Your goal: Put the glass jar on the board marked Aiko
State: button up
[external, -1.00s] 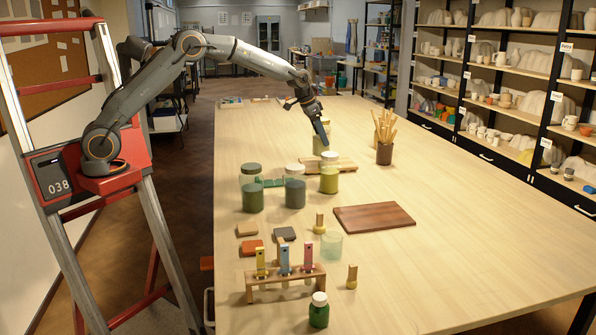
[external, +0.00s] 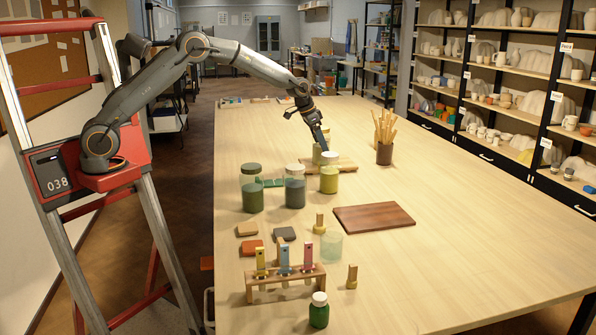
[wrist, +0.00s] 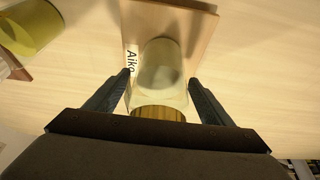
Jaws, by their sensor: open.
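The glass jar (wrist: 160,75) is a pale, see-through cylinder with a brown, wood-like end toward my gripper. It is over the pale wooden board (wrist: 198,25) marked "Aiko", whose label shows beside it in the wrist view, and seems to rest on it. My gripper (wrist: 160,88) is open, with one finger on each side of the jar and gaps visible. In the external view my gripper (external: 323,147) is low over the far board (external: 346,163), partly hiding the jar (external: 317,154).
Lidded jars with yellow (external: 329,174), grey-blue (external: 295,187) and green (external: 252,190) contents stand nearer. A brush pot (external: 384,152) stands to the right. The table's right side is clear.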

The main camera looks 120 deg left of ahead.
jog(key=shift+r, duration=0.1)
jog(key=b+v, duration=0.3)
jog(key=v, duration=0.9)
